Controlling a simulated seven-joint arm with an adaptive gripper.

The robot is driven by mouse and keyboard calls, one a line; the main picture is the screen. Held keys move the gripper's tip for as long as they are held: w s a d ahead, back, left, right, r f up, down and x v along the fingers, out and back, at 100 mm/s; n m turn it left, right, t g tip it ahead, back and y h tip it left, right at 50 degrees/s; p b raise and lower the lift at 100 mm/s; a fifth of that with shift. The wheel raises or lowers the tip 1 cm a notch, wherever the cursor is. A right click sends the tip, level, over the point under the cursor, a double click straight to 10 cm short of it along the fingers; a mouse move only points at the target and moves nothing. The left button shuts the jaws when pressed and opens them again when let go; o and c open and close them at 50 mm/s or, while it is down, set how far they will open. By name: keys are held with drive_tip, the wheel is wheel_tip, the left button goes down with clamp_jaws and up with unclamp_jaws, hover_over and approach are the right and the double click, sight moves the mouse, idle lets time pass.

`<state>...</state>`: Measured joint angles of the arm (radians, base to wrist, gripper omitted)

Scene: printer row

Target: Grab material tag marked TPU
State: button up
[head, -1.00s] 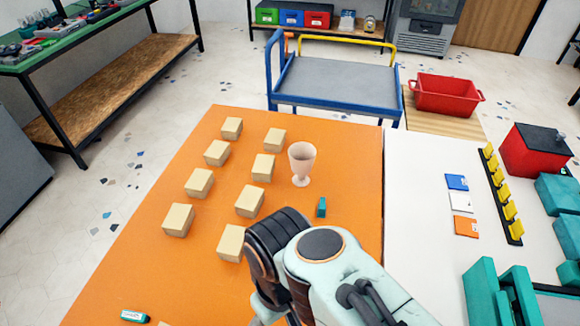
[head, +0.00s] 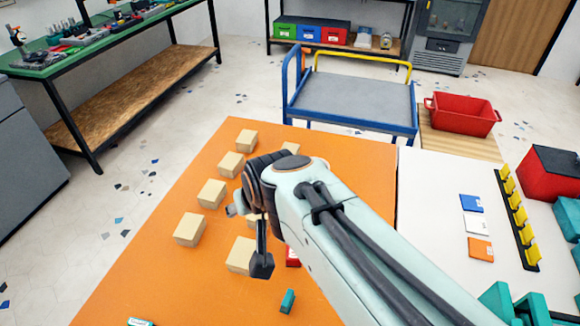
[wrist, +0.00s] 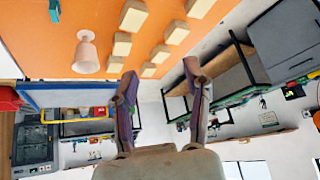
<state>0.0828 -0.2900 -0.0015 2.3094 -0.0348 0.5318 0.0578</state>
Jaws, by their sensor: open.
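No lettering reading TPU is legible. Small pieces that could be tags lie on the orange table: a teal one (head: 287,301) near the front, a red one (head: 292,257) partly behind my arm, and another teal one (head: 140,322) at the bottom edge. Blue (head: 471,204), white (head: 478,225) and orange (head: 480,249) cards lie on the white table. My gripper (head: 250,238) is open and empty above the orange table's tan blocks. In the wrist view its fingers (wrist: 160,77) are spread with nothing between them; a teal piece (wrist: 55,10) shows at the top.
Several tan blocks (head: 190,229) stand on the orange table (head: 130,285). A pale goblet (wrist: 86,52) shows in the wrist view; my arm hides it in the head view. A black rack with yellow holders (head: 517,217) stands right of the cards. A blue cart (head: 350,90) is behind.

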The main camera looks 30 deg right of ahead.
drive_tip(key=w+d+f+m+h, duration=0.25)
drive_tip(key=w+d+f, duration=0.35)
drive_tip(key=w+d, duration=0.5)
drive_tip(key=s+d+f+m+g, duration=0.1)
drive_tip(key=s+d+f, duration=0.1)
drive_tip(key=d+f, duration=0.2)
drive_tip(key=s+d+f+m+g, duration=0.1)
drive_tip(key=d+f, duration=0.3)
drive_tip(key=f, duration=0.4)
drive_tip(key=s+d+f+m+g, duration=0.1)
drive_tip(key=s+d+f+m, duration=0.1)
drive_tip(key=d+f, duration=0.2)
drive_tip(key=shift+s+d+f, duration=0.2)
drive_tip(key=shift+f, duration=0.3)
drive_tip(key=shift+s+d+f, duration=0.15)
drive_tip(key=shift+f, duration=0.35)
drive_tip(key=x, duration=0.6)
clamp_jaws()
